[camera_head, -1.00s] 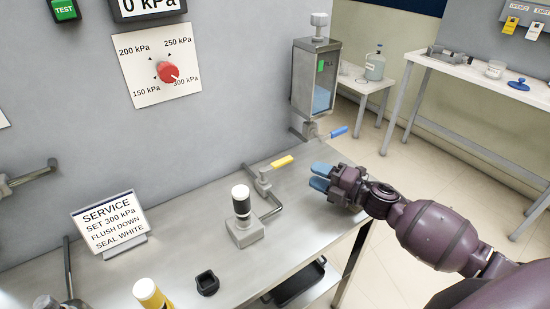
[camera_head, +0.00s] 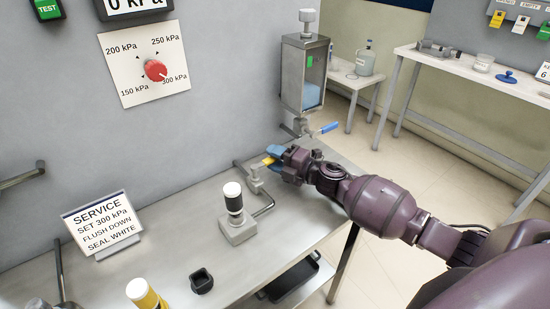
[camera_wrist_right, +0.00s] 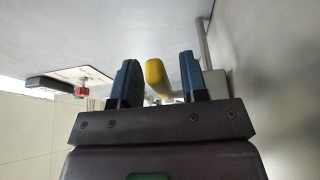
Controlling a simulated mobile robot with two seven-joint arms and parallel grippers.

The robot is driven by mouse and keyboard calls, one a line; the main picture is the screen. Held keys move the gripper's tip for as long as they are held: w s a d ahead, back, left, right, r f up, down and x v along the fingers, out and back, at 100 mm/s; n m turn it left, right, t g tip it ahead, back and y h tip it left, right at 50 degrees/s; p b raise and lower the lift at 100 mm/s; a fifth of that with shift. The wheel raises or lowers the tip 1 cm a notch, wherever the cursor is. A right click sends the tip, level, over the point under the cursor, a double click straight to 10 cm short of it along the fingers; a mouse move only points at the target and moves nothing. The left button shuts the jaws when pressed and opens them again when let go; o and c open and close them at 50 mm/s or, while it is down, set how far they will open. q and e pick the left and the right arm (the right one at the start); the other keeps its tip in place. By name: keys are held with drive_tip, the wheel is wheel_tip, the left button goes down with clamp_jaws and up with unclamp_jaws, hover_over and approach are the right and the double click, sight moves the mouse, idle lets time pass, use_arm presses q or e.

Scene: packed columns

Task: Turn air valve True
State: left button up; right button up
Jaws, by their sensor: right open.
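A small valve (camera_head: 256,178) with a yellow lever handle (camera_head: 267,162) stands on pipework at the back of the steel bench. My right gripper (camera_head: 274,155) is at this handle, with its blue fingers open. In the right wrist view the yellow handle (camera_wrist_right: 157,77) lies between the two spread fingers (camera_wrist_right: 160,80), with gaps on both sides. No firm contact shows. The fingers partly hide the handle in the head view. My left gripper is not in view.
A second valve with a blue handle (camera_head: 328,128) sits under the glass-sided tank (camera_head: 304,75). A white-capped column (camera_head: 234,205) stands in a block on the bench (camera_head: 180,225). A red pressure knob (camera_head: 155,70) is on the wall. A service sign (camera_head: 102,222) stands left.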

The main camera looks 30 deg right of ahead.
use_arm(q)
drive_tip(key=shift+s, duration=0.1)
use_arm(e)
drive_tip(key=shift+c, duration=0.4)
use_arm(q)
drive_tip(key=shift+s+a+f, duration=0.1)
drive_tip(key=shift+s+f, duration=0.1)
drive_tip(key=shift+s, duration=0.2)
use_arm(e)
clamp_jaws()
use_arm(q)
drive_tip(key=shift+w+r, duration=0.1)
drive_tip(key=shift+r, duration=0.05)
